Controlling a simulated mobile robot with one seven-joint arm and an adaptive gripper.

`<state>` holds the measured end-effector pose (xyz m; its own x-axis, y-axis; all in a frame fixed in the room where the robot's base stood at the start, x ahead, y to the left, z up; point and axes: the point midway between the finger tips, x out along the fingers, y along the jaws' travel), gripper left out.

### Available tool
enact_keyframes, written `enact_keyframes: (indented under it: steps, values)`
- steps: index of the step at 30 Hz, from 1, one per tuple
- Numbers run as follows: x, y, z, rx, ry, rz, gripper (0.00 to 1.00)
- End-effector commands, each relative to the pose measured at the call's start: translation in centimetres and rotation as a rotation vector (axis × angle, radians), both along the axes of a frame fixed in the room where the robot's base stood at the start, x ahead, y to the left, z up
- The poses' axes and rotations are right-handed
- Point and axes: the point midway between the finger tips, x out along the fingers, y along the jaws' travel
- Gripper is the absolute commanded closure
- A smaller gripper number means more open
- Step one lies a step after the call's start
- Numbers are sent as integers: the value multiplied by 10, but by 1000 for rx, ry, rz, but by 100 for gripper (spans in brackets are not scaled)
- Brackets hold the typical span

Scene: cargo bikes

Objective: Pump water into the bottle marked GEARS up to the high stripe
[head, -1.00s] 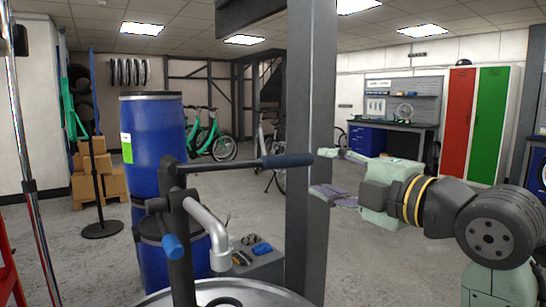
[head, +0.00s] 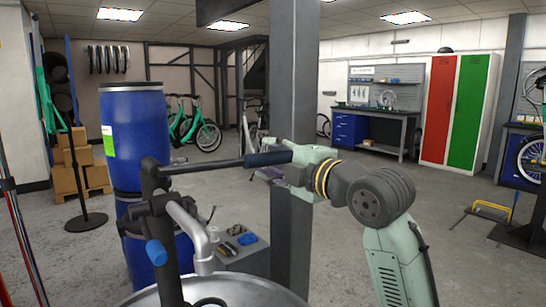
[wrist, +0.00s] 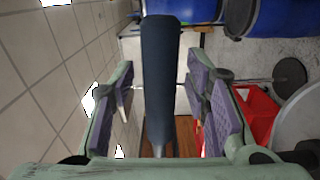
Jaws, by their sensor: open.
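The hand pump has a dark lever (head: 205,167) ending in a dark blue grip (head: 266,159). Its grey spout (head: 190,225) bends down over the metal drum top (head: 265,293) at the bottom of the head view. My gripper (head: 273,162) is at the grip end of the lever. In the wrist view the grip (wrist: 163,75) lies between the two spread finger pads, with gaps visible on both sides. My gripper is open there and not closed on it. I cannot make out a bottle marked GEARS or its stripe in either view.
A grey pillar (head: 292,75) rises behind my gripper. A blue barrel (head: 137,125) stands behind the pump. A grey box (head: 240,258) with small items sits near the pillar. A stand with a black round base (head: 85,222) is at left.

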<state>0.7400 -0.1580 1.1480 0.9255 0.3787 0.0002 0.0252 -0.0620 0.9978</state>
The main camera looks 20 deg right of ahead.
Motion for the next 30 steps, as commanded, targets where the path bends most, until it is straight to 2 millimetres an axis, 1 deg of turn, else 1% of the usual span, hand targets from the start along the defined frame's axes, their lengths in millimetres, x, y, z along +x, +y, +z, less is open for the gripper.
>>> enact_keyframes:
  steps: [4,23,30]
  values:
    - [0,0,0,0,0,0,58]
    - [-1,0,0,0,0,0,100]
    - [-1,0,0,0,1,0,100]
